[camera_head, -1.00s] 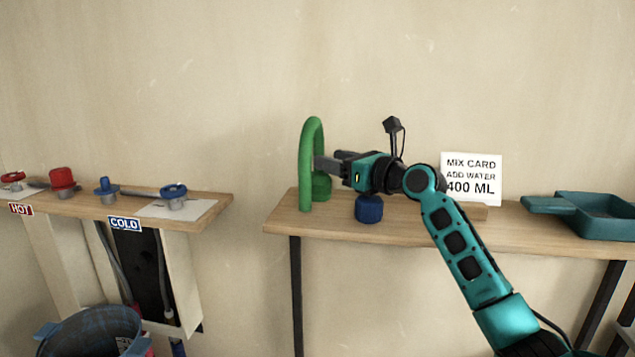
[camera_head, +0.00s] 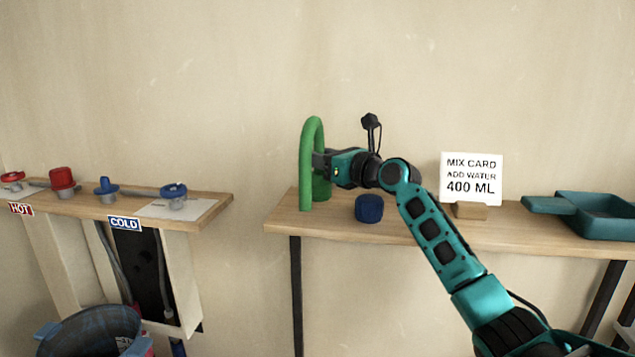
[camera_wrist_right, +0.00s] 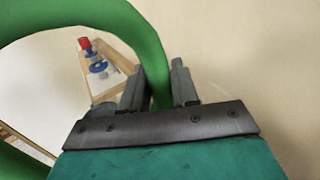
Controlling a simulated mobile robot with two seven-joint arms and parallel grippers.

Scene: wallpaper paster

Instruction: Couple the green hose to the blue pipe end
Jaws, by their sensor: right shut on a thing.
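The green hose (camera_head: 306,165) stands as an upside-down U at the left end of the right-hand shelf. My right gripper (camera_head: 318,164) is shut on its right leg, above the thicker green foot. In the right wrist view the hose (camera_wrist_right: 158,90) passes between the fingers and arches to the left. A small blue upright fitting (camera_head: 106,187) stands on the left counter above the COLD label, apart from the hose; it looks like the blue pipe end. My left gripper is not in view.
A blue handwheel (camera_head: 173,192), a red fitting (camera_head: 62,180) and a red handwheel (camera_head: 13,178) are on the left counter (camera_head: 215,203). A gap separates it from the shelf (camera_head: 285,222). A blue cap-like piece (camera_head: 369,208), a mix card (camera_head: 472,178) and a teal tray (camera_head: 598,232) are on the shelf.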

